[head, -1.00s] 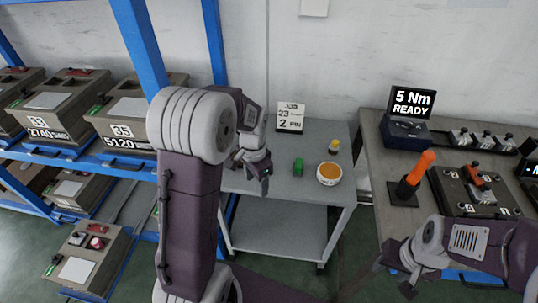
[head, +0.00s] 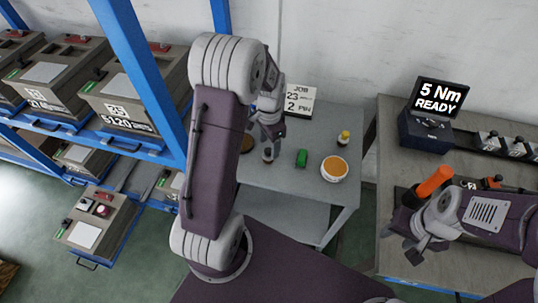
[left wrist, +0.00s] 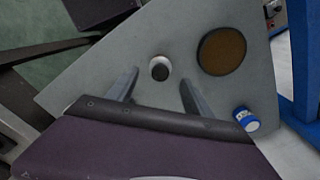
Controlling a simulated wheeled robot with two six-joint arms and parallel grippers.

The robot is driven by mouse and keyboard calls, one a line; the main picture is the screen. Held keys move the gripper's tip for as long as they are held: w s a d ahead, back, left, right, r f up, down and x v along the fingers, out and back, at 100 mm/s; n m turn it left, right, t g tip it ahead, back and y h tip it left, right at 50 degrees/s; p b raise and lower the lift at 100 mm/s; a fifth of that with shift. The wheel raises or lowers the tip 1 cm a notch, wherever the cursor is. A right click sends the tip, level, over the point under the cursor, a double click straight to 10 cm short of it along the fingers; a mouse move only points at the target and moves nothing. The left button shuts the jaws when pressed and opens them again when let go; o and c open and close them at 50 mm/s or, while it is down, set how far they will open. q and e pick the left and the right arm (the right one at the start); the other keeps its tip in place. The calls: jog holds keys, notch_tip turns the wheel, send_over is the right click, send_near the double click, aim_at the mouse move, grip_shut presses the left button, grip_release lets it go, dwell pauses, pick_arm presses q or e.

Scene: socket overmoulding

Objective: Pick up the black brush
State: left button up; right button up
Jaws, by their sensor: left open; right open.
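In the left wrist view, a small upright round thing with a black top and a white part (left wrist: 160,68) stands on the grey table. It may be the black brush seen from above; I cannot be sure. My left gripper (left wrist: 157,92) is open, and the thing shows between and just beyond its fingertips. My right gripper (head: 427,245) is open and empty by the right workbench.
A brown disc (left wrist: 221,50) lies beside the round thing, and a blue-and-white cylinder (left wrist: 245,118) is near the right finger. A green block (head: 302,158), orange-filled tub (head: 334,170) and yellow-capped bottle (head: 343,138) stand right of my left gripper. A job card (head: 300,100) stands behind.

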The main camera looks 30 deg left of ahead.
aim_at(268, 150)
pick_arm(q)
jog(key=f, duration=0.4)
jog(key=shift+s+f+b, duration=0.1)
jog(key=shift+s+b, duration=0.2)
jog(key=shift+w+a+f, duration=0.1)
jog(key=shift+w+f, duration=0.05)
jog(key=shift+f, duration=0.2)
grip_shut()
jog(key=shift+r, duration=0.1)
notch_tip(268, 150, up, 4)
jog(key=shift+r+p, duration=0.2)
jog(key=shift+p, duration=0.2)
jog(key=d+r, duration=0.6)
jog(key=d, duration=0.5)
jog(key=shift+s+d+r+p, duration=0.25)
jog(key=shift+d+r+p, duration=0.05)
jog(key=shift+d+p, duration=0.1)
